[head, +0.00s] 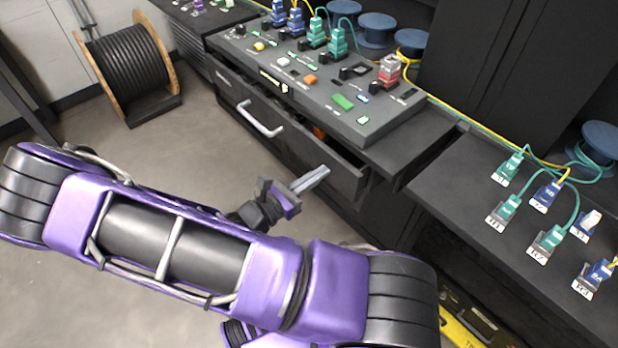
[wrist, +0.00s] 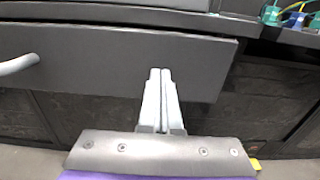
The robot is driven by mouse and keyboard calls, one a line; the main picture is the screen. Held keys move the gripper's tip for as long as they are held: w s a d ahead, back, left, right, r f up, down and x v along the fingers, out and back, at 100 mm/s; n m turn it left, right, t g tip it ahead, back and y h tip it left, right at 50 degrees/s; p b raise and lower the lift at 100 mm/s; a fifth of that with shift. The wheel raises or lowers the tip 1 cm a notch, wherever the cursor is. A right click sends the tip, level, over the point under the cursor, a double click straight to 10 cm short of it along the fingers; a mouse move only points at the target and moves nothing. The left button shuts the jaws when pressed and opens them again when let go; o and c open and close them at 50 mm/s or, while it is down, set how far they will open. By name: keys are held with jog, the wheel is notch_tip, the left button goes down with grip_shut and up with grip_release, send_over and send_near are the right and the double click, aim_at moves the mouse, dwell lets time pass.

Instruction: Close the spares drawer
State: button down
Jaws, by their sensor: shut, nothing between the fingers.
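The spares drawer (head: 290,140) is a dark drawer under the bench, pulled partly out, with its open top showing along the back of its front panel. Its pale bar handle (head: 262,124) is on the left part of the front. In the wrist view the drawer front (wrist: 120,60) spans the upper picture, with the handle (wrist: 18,64) at the left edge. My gripper (head: 322,173) is shut and empty, its fingers pointing at the right part of the drawer front. The fingertips (wrist: 160,72) overlap the panel's lower right; I cannot tell whether they touch it.
A grey console (head: 320,85) with plugs and buttons stands on the bench above the drawer. A side bench (head: 460,185) with several connectors is at the right. A cable reel (head: 130,70) stands on the floor at back left. The floor before the drawer is clear.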

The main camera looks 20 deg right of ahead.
aim_at(330, 166)
jog(key=shift+x, duration=1.85)
jog(key=shift+r, duration=0.1)
jog(key=p+v, duration=0.1)
jog(key=v, duration=1.3)
jog(key=shift+a, duration=0.2)
jog(key=shift+s, duration=0.15)
